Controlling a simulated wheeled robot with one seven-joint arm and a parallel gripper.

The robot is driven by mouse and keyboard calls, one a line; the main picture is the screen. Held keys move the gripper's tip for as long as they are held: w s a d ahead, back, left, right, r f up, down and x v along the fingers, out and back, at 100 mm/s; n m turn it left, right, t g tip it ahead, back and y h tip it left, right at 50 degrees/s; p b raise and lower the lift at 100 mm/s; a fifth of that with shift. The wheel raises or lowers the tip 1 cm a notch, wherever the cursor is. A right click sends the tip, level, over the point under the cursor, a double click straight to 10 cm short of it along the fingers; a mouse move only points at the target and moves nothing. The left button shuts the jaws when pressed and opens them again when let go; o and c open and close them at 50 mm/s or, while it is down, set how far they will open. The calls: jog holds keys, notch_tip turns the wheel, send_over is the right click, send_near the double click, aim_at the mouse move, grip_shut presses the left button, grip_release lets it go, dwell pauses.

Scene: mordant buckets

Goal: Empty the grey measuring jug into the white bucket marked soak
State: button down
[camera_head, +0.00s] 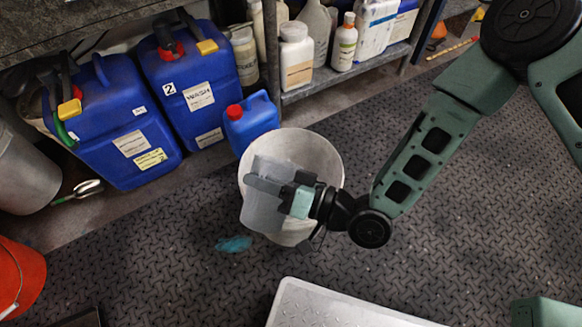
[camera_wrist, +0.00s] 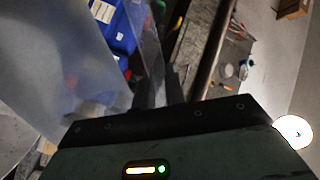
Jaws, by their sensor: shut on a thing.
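A white bucket (camera_head: 322,152) stands on the dark patterned floor, in the middle of the head view. Any marking on it is hidden or not readable. My gripper (camera_head: 268,184) is shut on the grey measuring jug (camera_head: 262,214) and holds it over the bucket's near left part. The jug is translucent and looks tilted. In the wrist view the jug (camera_wrist: 75,55) fills the upper left as a see-through grey sheet. I cannot tell whether liquid is in it or running out.
Blue canisters (camera_head: 190,88) and a small blue can with a red cap (camera_head: 250,122) stand behind the bucket. A shelf of bottles (camera_head: 297,55) is at the back. An orange bucket (camera_head: 18,277) stands at left. A pale platform (camera_head: 335,305) lies in front. Floor at right is clear.

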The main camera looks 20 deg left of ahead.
aim_at(273, 169)
jog(key=shift+w+f+m+b, duration=0.6)
jog(key=shift+w+m, duration=0.3)
dwell(3.4)
jog(key=shift+w+d+m, duration=0.1)
jog(key=shift+w+m, duration=0.8)
jog(key=shift+w, duration=0.2)
dwell(2.6)
